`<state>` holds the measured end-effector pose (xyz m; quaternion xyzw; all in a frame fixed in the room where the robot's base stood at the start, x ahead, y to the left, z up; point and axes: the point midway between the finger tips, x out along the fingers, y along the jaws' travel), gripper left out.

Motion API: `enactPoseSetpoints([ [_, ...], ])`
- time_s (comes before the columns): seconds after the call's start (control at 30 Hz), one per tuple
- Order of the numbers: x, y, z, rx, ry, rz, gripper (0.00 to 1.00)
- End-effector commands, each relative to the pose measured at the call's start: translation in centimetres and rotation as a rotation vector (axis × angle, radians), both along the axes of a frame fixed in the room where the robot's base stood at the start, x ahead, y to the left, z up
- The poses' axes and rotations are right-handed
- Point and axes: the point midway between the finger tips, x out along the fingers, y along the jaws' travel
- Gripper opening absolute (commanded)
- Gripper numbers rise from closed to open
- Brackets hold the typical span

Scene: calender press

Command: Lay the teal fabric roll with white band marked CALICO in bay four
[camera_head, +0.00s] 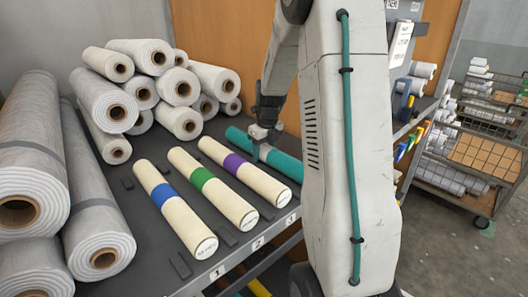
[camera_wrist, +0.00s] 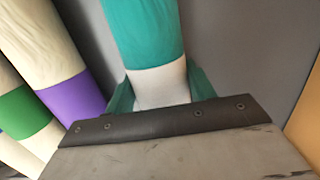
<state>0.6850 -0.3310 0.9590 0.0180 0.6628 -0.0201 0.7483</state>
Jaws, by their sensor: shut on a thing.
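The teal fabric roll (camera_head: 283,164) is in my gripper (camera_head: 262,146), to the right of the purple-banded roll and roughly parallel to it. My gripper is shut around its white band, which fills the space between the jaws in the wrist view (camera_wrist: 158,86). The teal cloth (camera_wrist: 143,30) runs away from the jaws there. I cannot tell whether the roll touches the shelf or hangs just above it. No lettering on the roll is readable. Labels 1, 2 and 3 show on the shelf edge (camera_head: 258,244); any label for bay four is hidden behind my arm.
Cream rolls with blue (camera_head: 164,195), green (camera_head: 202,179) and purple (camera_head: 234,164) bands lie left of the teal roll. White rolls (camera_head: 142,90) are piled behind, with large grey rolls (camera_head: 90,190) at left. A wire cart (camera_head: 480,150) stands at right.

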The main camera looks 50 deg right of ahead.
Motion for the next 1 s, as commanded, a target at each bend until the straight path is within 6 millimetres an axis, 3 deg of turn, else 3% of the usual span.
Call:
enactPoseSetpoints([
  [0.37, 0.0, 0.0, -0.4, 0.0, -0.001, 0.0, 0.19],
  [0.4, 0.0, 0.0, -0.4, 0.0, 0.0, 0.0, 0.66],
  [0.43, 0.0, 0.0, -0.4, 0.0, 0.0, 0.0, 0.74],
  [0.47, 0.0, 0.0, -0.4, 0.0, 0.0, 0.0, 0.76],
  [0.77, 0.0, 0.0, -0.2, -0.001, -0.001, 0.0, 0.76],
  [1.0, -0.4, 0.0, 3.2, -0.003, -0.005, 0.0, 0.76],
])
